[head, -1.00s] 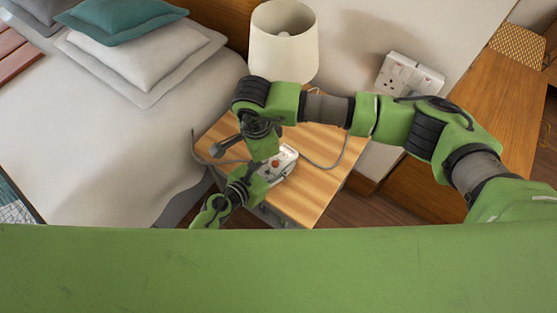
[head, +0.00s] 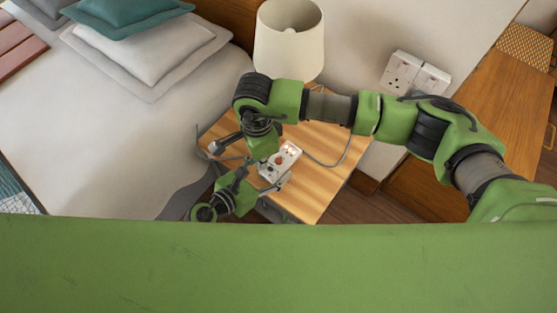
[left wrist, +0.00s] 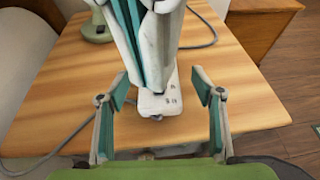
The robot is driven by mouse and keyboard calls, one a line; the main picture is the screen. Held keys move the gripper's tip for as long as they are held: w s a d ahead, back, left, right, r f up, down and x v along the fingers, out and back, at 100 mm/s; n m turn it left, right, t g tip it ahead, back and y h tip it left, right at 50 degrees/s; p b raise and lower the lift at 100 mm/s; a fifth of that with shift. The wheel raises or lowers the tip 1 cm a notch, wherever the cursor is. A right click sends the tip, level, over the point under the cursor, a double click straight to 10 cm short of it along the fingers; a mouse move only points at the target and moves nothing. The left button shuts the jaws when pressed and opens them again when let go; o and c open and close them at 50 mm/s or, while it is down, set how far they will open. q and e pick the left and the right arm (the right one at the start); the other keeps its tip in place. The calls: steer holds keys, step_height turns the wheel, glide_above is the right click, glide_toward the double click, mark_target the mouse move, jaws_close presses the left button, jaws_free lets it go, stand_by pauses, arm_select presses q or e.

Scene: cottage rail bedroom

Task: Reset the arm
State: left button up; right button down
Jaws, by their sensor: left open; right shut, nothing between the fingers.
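My left gripper (head: 260,177) is open at the near edge of the wooden bedside table, in front of the white power strip (head: 283,160). In the left wrist view its two fingers (left wrist: 163,112) stand apart with nothing held between them. The strip's near end (left wrist: 172,103) shows beyond them. My right arm reaches in from the right, and its wrist hangs over the table beside the strip. The right gripper's closed white and teal fingers (left wrist: 150,35) fill the top middle of the left wrist view, over the strip. Whether they touch it is unclear.
The bedside table (head: 320,180) carries a cream-shaded lamp (head: 289,45) and a loose grey cable (head: 330,163). The bed (head: 110,140) lies left. A wall socket (head: 402,72) and wooden desk (head: 490,85) are right. Bare tabletop lies right of the strip.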

arm_select(q)
steer(key=shift+v, duration=1.2)
